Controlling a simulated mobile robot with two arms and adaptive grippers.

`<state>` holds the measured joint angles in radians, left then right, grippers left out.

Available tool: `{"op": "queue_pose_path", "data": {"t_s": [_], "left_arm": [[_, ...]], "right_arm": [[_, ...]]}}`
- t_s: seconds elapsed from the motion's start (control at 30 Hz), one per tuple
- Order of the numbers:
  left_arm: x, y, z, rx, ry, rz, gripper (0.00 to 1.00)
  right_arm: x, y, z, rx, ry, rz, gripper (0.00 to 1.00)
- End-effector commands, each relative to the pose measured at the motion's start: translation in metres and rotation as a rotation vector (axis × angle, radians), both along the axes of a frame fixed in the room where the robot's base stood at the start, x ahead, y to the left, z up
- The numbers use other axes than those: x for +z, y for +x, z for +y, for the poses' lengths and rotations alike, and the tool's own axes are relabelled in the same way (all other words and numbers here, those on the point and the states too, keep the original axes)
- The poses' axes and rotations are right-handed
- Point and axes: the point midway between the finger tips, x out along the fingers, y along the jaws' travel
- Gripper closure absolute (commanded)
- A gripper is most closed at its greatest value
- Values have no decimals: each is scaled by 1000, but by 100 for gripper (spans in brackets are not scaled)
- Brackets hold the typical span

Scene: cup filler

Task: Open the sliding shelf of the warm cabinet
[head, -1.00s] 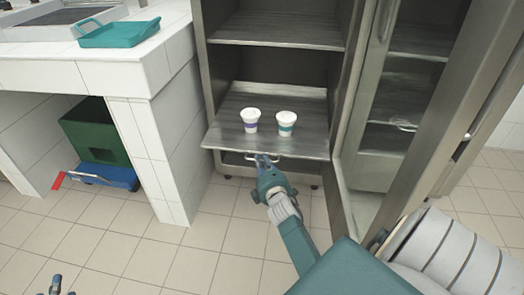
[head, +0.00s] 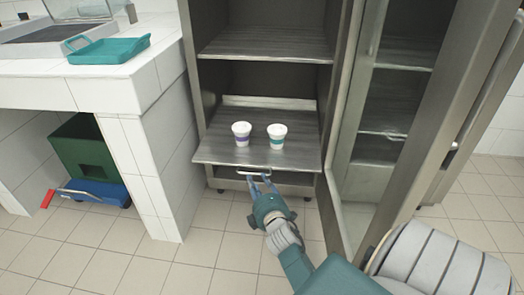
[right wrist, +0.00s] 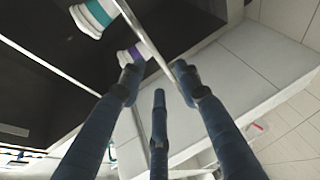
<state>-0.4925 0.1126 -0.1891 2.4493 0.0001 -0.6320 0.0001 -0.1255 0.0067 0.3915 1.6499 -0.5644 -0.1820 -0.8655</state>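The sliding shelf (head: 210,157) of the open steel cabinet (head: 188,90) sticks out past the cabinet front. Two white cups stand upright on it, one with a purple band (head: 241,134) and one with a teal band (head: 277,137). A thin handle (head: 253,174) hangs under the shelf's front edge. My right gripper (head: 260,180) is just below and in front of this handle, with its fingers spread. I cannot tell whether they touch it. The right wrist view shows the spread fingers (right wrist: 155,85) with nothing clearly between them. My left gripper is out of view.
The open cabinet door (head: 350,130) stands to the right of the shelf. A tiled counter (head: 120,88) with a teal tray (head: 110,46) is at the left. Below it are a green crate (head: 85,150) and a blue one (head: 95,192). The tiled floor before the shelf is clear.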

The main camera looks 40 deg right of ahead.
Motion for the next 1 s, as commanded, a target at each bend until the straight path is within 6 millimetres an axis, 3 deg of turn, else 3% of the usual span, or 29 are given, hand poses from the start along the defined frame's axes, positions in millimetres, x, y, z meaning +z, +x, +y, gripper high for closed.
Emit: {"op": "queue_pose_path", "data": {"t_s": [0.2, 0.4, 1.0], "left_arm": [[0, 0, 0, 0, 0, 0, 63], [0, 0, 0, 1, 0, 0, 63], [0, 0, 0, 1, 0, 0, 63]], "right_arm": [[7, -40, 21, -1, 2, 1, 67], [11, -58, 31, -1, 0, 1, 67], [12, -61, 32, -1, 0, 0, 67]]}}
